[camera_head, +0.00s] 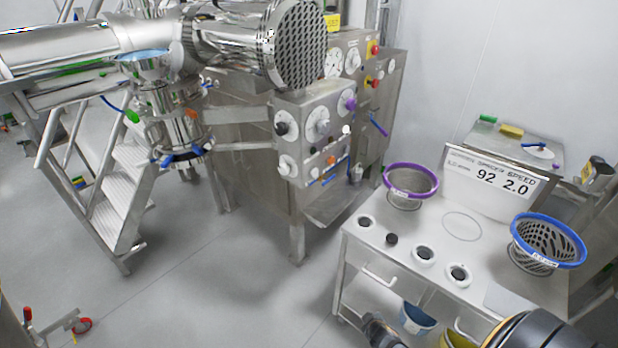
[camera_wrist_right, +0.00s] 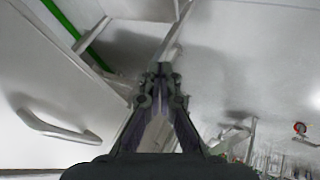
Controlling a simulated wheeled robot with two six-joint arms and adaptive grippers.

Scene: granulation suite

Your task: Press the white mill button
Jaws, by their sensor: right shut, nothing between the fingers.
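A small white button (camera_head: 346,129) shows on the right part of the steel control panel (camera_head: 312,160) in the head view, among round white dials and coloured knobs. My right gripper (camera_wrist_right: 160,75) is shut and empty in the wrist view. In the head view a dark part of it (camera_head: 380,332) shows at the bottom edge, beside the front of the steel bench, low and well apart from the panel. The white button does not show in the wrist view. My left gripper is not in view.
The steel bench (camera_head: 385,262) carries a purple-rimmed sieve (camera_head: 411,181), a blue-rimmed sieve (camera_head: 548,241) and a display (camera_head: 495,183). A drawer handle (camera_wrist_right: 55,127) is near my right gripper. Steps (camera_head: 125,190) stand at left. Open floor (camera_head: 240,290) lies before the panel.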

